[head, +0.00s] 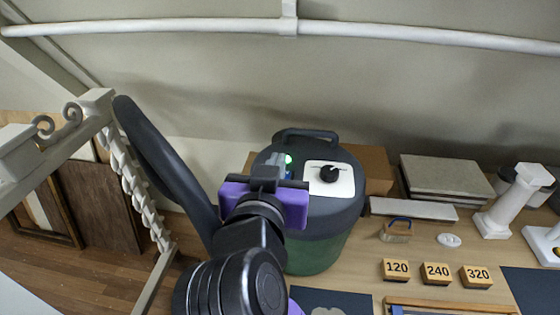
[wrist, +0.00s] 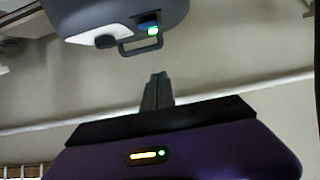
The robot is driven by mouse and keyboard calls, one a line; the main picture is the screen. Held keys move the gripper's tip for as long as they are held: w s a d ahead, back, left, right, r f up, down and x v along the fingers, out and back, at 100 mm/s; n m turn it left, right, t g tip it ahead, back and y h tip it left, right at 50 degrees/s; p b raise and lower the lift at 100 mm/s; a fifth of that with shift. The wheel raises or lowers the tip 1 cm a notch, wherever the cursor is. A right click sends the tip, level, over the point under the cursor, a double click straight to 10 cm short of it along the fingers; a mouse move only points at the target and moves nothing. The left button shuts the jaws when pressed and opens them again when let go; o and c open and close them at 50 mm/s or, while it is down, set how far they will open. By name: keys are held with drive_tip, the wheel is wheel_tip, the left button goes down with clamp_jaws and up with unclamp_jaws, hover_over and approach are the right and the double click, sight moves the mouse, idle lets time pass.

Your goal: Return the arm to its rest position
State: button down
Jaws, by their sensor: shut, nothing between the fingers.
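My gripper (head: 272,178) is in front of the dark lid of a green canister in the head view, with purple parts on its wrist. In the wrist view my gripper (wrist: 158,78) has its two fingers together with nothing between them. The canister (head: 318,249) has a dark lid with a handle, a white panel with a black knob, and a green light. Part of the canister is hidden behind my arm. In the wrist view its lid (wrist: 165,18) shows at the top, apart from the fingers.
Number blocks 120 (head: 396,270), 240 (head: 435,275) and 320 (head: 476,277) stand on the bench (head: 420,243). Stacked slabs (head: 445,177) and a white pedestal (head: 511,205) are at the right. A carved frame (head: 128,175) stands at the left. A pipe (head: 390,36) runs along the wall.

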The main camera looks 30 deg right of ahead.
drive_tip(key=shift+s+a+r, duration=0.35)
drive_tip(key=shift+s+a, duration=0.05)
drive_tip(key=shift+s, duration=0.15)
